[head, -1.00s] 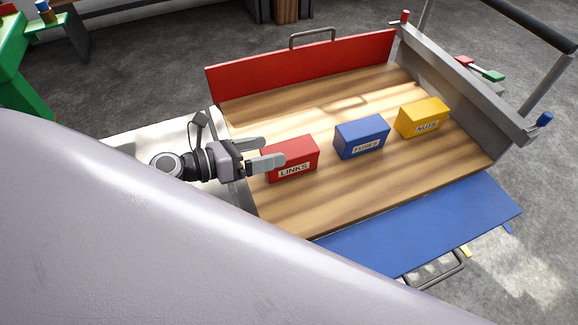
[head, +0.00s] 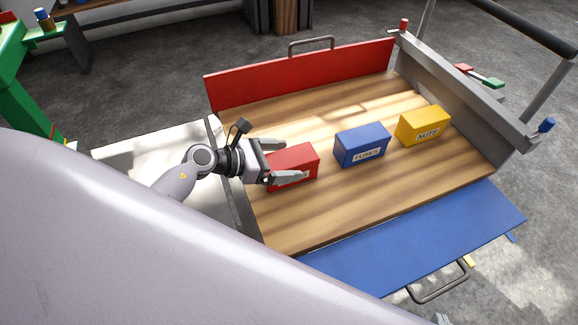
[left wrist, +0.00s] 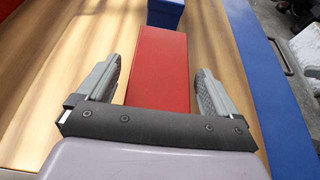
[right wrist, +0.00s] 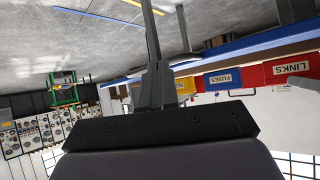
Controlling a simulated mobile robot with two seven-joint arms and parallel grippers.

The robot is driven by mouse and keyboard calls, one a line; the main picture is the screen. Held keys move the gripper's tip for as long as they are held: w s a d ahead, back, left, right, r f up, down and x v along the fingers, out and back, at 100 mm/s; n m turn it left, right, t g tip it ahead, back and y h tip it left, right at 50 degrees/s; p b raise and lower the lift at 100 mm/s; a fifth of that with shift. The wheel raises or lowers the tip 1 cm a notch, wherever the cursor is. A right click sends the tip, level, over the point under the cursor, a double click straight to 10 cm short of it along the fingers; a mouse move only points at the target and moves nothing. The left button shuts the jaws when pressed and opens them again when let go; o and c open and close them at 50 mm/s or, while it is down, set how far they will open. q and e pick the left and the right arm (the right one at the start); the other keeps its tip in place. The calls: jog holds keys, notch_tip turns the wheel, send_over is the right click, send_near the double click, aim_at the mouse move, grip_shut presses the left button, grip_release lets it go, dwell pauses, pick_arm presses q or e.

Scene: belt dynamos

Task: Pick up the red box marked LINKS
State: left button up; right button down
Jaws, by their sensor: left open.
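The red box marked LINKS (head: 302,155) sits on the wooden platform at its left end, and its label is partly covered by a finger in the head view. My left gripper (head: 280,161) is open, with one finger along each long side of the red box. In the left wrist view the red box (left wrist: 160,65) lies between the two spread fingers, with a gap visible on both sides. The right wrist view also shows the red box (right wrist: 290,68). My right gripper (right wrist: 155,85) is shut and empty, away from the boxes.
A blue FUSES box (head: 361,146) and a yellow NUTS box (head: 424,125) stand to the right on the platform (head: 330,205). A raised red flap (head: 300,75) borders the back, a grey wall (head: 465,90) the right, a lowered blue flap (head: 420,245) the front.

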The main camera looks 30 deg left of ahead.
pick_arm(q)
jog(key=shift+w, duration=0.1)
jog(key=shift+c, duration=0.3)
jog(key=c, duration=1.5)
jog(key=shift+o, duration=0.2)
jog(key=shift+r, duration=0.1)
